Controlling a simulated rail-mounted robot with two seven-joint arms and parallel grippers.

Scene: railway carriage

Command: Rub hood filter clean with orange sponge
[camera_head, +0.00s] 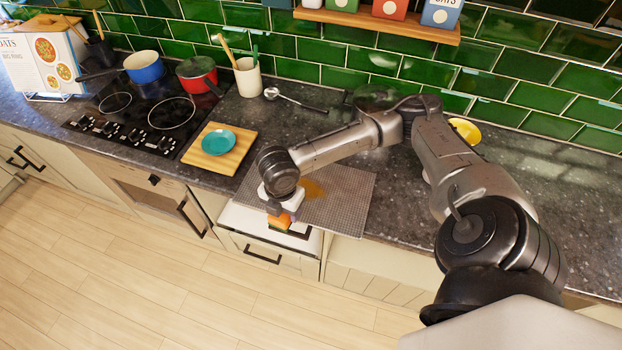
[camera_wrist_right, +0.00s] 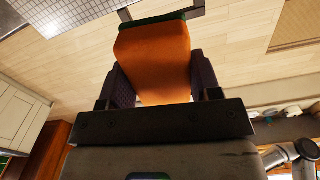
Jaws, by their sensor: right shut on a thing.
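The hood filter (camera_head: 343,203) is a grey mesh panel on the dark countertop, reaching the counter's front edge. A brown-orange stain (camera_head: 313,188) shows on it, partly hidden behind my right wrist. My right gripper (camera_head: 282,211) is shut on the orange sponge (camera_head: 279,222) near the filter's front left edge. In the right wrist view the sponge (camera_wrist_right: 154,52) sits between the two dark fingers, with a thin green layer at its far end. I cannot tell whether the sponge touches the filter. My left gripper is not in view.
A teal dish (camera_head: 219,141) rests on a wooden board (camera_head: 190,158) left of the filter. The hob (camera_head: 135,112) carries a blue pot (camera_head: 144,67) and a red pot (camera_head: 197,74). A utensil crock (camera_head: 248,78) and a ladle (camera_head: 290,97) are behind. A shelf (camera_head: 380,22) hangs above.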

